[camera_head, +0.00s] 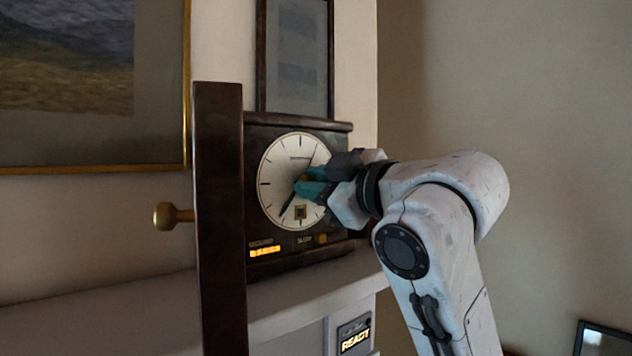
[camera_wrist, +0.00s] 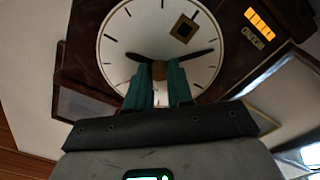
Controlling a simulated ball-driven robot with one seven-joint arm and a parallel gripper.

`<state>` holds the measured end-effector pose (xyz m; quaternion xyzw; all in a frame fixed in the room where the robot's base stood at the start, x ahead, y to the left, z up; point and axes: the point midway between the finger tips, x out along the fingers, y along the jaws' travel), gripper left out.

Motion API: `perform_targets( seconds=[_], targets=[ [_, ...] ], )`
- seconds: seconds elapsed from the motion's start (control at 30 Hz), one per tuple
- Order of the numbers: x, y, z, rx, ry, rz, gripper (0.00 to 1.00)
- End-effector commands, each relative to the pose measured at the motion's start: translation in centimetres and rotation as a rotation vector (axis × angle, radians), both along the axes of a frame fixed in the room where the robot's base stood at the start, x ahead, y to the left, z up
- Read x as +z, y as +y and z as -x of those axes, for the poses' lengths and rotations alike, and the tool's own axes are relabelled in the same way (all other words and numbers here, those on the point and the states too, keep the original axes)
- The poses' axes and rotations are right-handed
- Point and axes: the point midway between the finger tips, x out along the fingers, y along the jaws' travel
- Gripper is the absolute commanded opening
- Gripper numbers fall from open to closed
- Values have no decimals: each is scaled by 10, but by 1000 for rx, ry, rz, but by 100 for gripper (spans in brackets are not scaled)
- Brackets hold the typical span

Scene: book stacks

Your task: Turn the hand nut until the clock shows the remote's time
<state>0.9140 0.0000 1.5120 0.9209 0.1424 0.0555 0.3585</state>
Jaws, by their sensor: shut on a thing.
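The dark wooden clock (camera_head: 336,128) stands on a pale ledge with its round cream dial (camera_head: 277,160) facing out. My gripper (camera_head: 309,184) reaches in from the right, its teal fingers shut on the brass hand nut at the dial's centre. In the wrist view the nut (camera_wrist: 158,70) shows between the fingertips (camera_wrist: 157,82). One dark hand (camera_head: 286,208) points to the lower left in the head view. In the wrist view, hands extend to the left and right of the nut. My gripper hides part of the dial. I cannot make out a remote or its time.
A dark open door (camera_head: 219,210) with a brass knob (camera_head: 170,215) stands at the clock's left. An amber display (camera_head: 264,252) glows on the clock's lower front. A panel reading READY (camera_head: 355,337) is below the ledge (camera_head: 290,312). A dark screen (camera_head: 603,340) shows at lower right.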

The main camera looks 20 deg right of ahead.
Motion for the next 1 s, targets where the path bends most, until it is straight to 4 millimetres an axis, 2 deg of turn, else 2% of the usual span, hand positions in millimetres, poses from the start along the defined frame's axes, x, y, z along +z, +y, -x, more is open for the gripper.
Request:
perform_targets(
  seconds=[0.23, 0.27, 0.5, 0.77, 0.87, 1.0],
  targets=[
    [0, 0, 0, 1, 4, -9, 0],
    [0, 0, 0, 1, 4, -9, 24],
    [0, 0, 0, 1, 4, -9, 47],
    [0, 0, 1, 0, 3, -10, 47],
    [-1, -3, 8, 0, 0, -9, 47],
    [-2, -9, 29, 1, -1, -8, 47]
  ],
)
